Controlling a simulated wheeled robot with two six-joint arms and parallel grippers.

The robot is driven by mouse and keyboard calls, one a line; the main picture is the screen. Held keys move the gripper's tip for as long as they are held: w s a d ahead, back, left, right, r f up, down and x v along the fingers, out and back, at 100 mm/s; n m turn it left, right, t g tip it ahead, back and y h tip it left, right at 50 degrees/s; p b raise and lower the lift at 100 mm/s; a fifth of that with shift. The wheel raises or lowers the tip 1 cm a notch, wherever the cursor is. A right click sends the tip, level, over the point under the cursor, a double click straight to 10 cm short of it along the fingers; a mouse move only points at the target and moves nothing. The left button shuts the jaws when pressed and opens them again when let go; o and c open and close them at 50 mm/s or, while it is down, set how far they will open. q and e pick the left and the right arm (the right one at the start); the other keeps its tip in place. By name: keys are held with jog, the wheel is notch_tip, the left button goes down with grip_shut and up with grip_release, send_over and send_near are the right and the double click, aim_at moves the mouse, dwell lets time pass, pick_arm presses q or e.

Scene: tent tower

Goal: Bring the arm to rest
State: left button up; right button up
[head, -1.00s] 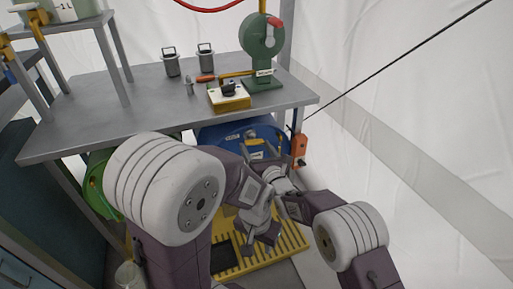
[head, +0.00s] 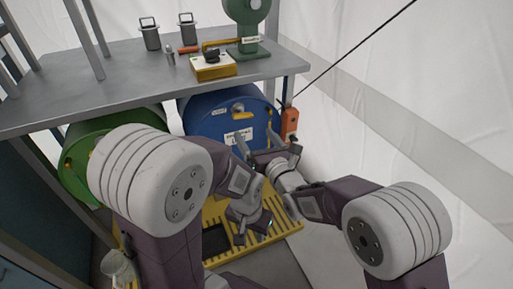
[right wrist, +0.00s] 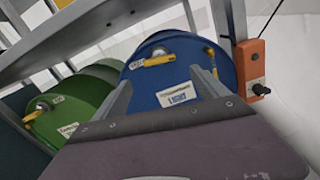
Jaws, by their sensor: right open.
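My right gripper (head: 268,147) is in front of the blue drum (head: 205,108), below the table's front edge. In the right wrist view its two grey fingers stand apart with nothing held between them (right wrist: 163,88). The drum's white label and yellow handle show between and behind the fingers. My left gripper (head: 252,228) is lower, pointing down over the yellow slatted pallet (head: 285,228). Its fingers are small and partly hidden, so I cannot tell whether they are open. No object is visible in it.
A grey table (head: 110,75) spans above the drums, bearing two grey canisters, a yellow box (head: 213,67) and a green stand (head: 247,20). A green drum (head: 80,165) is at left. An orange box (head: 291,122) hangs near the right table leg. White tent wall fills the right.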

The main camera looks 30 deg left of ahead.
jog(key=shift+s+d, duration=0.1)
jog(key=shift+d, duration=0.1)
dwell(0.3)
jog(key=w+d+f+m+g+h+p, duration=0.15)
jog(key=d+m+h+p, duration=0.25)
jog(key=d+m, duration=0.65)
jog(key=w+d+f+m+g+h+p, duration=0.15)
jog(key=d+m+h+p, duration=0.3)
jog(key=d+m, duration=0.6)
jog(key=s+d+m+g+h+p, duration=0.5)
jog(key=s+d+m+g+p, duration=0.15)
jog(key=s+d+m, duration=1.45)
notch_tip(320, 180, up, 37)
jog(key=m+p, duration=0.2)
jog(key=p, duration=3.5)
jog(key=shift+d+f+g, duration=0.2)
jog(key=shift+d+g, duration=0.25)
